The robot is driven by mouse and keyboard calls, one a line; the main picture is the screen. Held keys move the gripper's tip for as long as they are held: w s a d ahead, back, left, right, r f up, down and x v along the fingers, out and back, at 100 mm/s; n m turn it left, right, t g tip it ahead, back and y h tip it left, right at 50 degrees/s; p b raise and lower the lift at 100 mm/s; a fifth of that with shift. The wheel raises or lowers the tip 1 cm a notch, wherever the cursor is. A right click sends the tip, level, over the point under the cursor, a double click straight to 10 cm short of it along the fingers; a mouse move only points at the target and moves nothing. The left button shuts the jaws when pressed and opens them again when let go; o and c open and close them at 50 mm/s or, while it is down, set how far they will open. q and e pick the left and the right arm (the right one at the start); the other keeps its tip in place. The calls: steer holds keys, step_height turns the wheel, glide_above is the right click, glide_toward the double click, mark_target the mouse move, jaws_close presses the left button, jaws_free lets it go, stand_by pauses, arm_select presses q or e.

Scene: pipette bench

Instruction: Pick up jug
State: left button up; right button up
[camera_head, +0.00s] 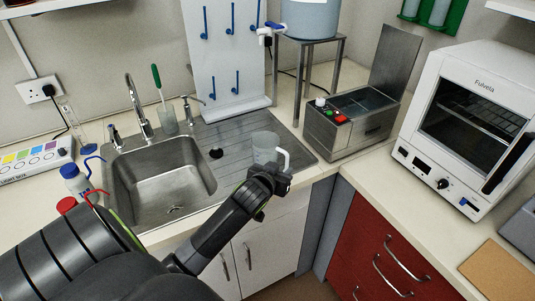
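A clear jug (264,149) with a pale handle stands on the ribbed steel drainer (228,137), right of the sink. My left gripper (284,176) reaches in from the lower left and is at the lower end of the jug's handle, on its near right side. The gripper and wrist overlap the jug's base in the picture. The fingers are small and dark, so I cannot tell whether they are around the handle or just in front of it. My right gripper is not in view.
The steel sink (165,182) with its tap (138,108) is to the left. A steel water bath (350,122) stands right of the jug, and a white oven (471,130) is farther right. A white drying rack (228,55) is behind. Bottles stand at the left.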

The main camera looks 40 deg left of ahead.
mark_target(286, 162)
arm_select(q)
steer(key=shift+x, duration=1)
steer(key=shift+w+a+p, duration=0.15)
steer(key=shift+w+p, duration=0.2)
steer(key=shift+p+x, duration=0.6)
steer(key=shift+x, duration=1.6)
steer(key=shift+s, duration=0.1)
steer(key=shift+c, duration=0.4)
jaws_close()
